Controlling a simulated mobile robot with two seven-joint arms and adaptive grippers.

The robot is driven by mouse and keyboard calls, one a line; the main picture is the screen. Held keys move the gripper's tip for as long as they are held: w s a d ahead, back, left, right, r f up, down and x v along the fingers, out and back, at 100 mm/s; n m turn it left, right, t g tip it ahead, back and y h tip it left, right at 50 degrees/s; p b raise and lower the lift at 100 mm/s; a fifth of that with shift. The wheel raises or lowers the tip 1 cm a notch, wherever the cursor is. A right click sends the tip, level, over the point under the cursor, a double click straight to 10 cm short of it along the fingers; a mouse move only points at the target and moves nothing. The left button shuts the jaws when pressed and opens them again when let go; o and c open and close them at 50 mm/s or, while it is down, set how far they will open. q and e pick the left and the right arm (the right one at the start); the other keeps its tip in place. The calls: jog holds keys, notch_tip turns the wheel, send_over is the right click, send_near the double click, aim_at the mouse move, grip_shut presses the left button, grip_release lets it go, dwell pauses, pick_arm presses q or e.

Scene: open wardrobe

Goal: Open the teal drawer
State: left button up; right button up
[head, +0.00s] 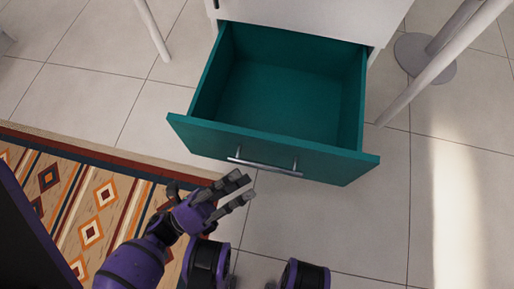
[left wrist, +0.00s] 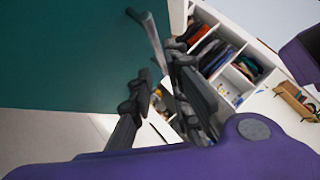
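The teal drawer (head: 285,100) is pulled well out of the white unit and its inside is empty. Its teal front panel (head: 330,164) carries a silver bar handle (head: 264,166). My left gripper (head: 243,188) is just in front of the panel, below the handle's left end, and apart from it. Its fingers are spread with nothing between them. The left wrist view shows the teal panel (left wrist: 70,50), the handle (left wrist: 148,42) and the parted fingers of my left gripper (left wrist: 158,88). I cannot make out my right gripper.
A patterned rug (head: 95,215) lies at the left on pale floor tiles. White legs (head: 440,62) stand right of the drawer, by a grey round base (head: 425,58). White shelves (left wrist: 215,55) with folded clothes show in the left wrist view.

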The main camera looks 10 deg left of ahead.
pick_arm(q)
jog(key=v, duration=0.3)
jog(key=shift+s+a+f, duration=0.15)
jog(key=shift+a, duration=0.1)
dwell(0.4)
